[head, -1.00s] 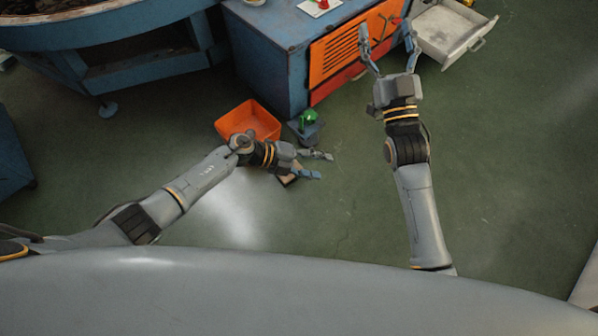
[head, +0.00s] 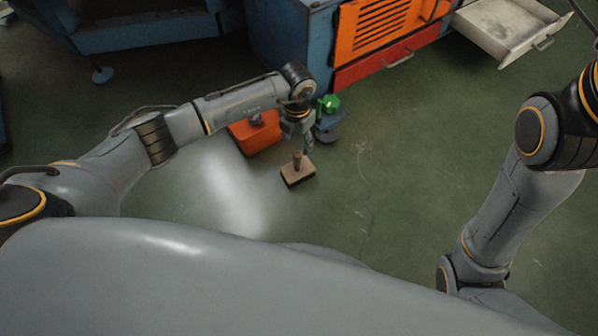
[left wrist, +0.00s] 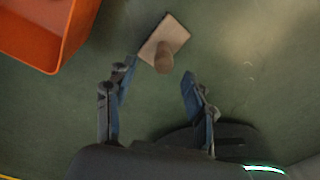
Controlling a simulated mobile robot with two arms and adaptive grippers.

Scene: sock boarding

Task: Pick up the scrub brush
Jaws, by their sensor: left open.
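The scrub brush (head: 298,172) stands on the green floor, a flat wooden block with dark bristles beneath and an upright knob handle. In the left wrist view the scrub brush (left wrist: 165,42) lies just beyond the fingertips, its handle leaning between them. My left gripper (head: 304,143) hangs pointing down just above and behind the brush in the head view. Its two blue fingers (left wrist: 158,78) are spread apart with nothing between them, and the brush is not gripped. My right arm shows at the right edge, but its gripper is out of frame.
An orange bin (head: 258,138) stands left of my left gripper, partly hidden by the arm; it also shows in the left wrist view (left wrist: 60,30). A dark stand with a green object (head: 329,104) is behind. A blue and orange cabinet (head: 390,40) has an open drawer (head: 508,30). Floor to the right is clear.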

